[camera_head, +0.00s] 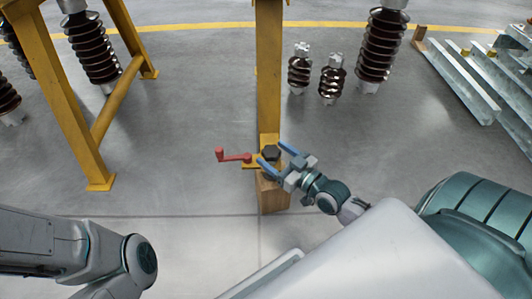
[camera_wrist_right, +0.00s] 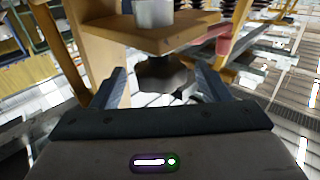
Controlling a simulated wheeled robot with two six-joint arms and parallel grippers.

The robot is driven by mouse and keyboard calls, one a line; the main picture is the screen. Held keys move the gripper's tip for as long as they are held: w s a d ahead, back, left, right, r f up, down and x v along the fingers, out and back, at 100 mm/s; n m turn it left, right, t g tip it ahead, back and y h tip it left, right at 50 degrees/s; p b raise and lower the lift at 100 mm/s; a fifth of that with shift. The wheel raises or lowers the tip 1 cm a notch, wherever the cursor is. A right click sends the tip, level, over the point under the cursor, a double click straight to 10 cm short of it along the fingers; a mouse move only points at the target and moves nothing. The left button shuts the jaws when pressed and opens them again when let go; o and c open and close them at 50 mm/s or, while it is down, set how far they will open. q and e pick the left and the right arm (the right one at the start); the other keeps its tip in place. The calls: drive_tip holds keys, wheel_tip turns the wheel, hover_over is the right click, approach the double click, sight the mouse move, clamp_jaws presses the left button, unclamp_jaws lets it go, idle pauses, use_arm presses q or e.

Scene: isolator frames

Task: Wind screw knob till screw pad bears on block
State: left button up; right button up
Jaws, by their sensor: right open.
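The dark screw knob (camera_head: 271,152) sits on a yellow bracket on the yellow post. A wooden block (camera_head: 274,196) stands below the bracket. My right gripper (camera_head: 271,154) is open, its blue fingers on either side of the knob. In the right wrist view the knob (camera_wrist_right: 165,76) lies between the open fingers (camera_wrist_right: 160,78), with a visible gap on each side. A grey cylinder (camera_wrist_right: 153,13) shows on the far side of the plate; I cannot tell whether it is the screw pad. Whether the pad touches the block is hidden. My left gripper is out of view.
A red crank handle (camera_head: 234,156) sticks out left of the knob. The yellow post (camera_head: 269,70) rises behind it. A yellow trestle (camera_head: 85,110) stands at left. Brown insulators (camera_head: 332,80) and steel beams (camera_head: 465,85) stand farther back.

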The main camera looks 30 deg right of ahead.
sight(264, 148)
drive_tip(key=shift+b+x, duration=0.5)
drive_tip(key=shift+x, duration=1.35)
drive_tip(key=shift+c, duration=0.2)
drive_tip(key=c, duration=0.9)
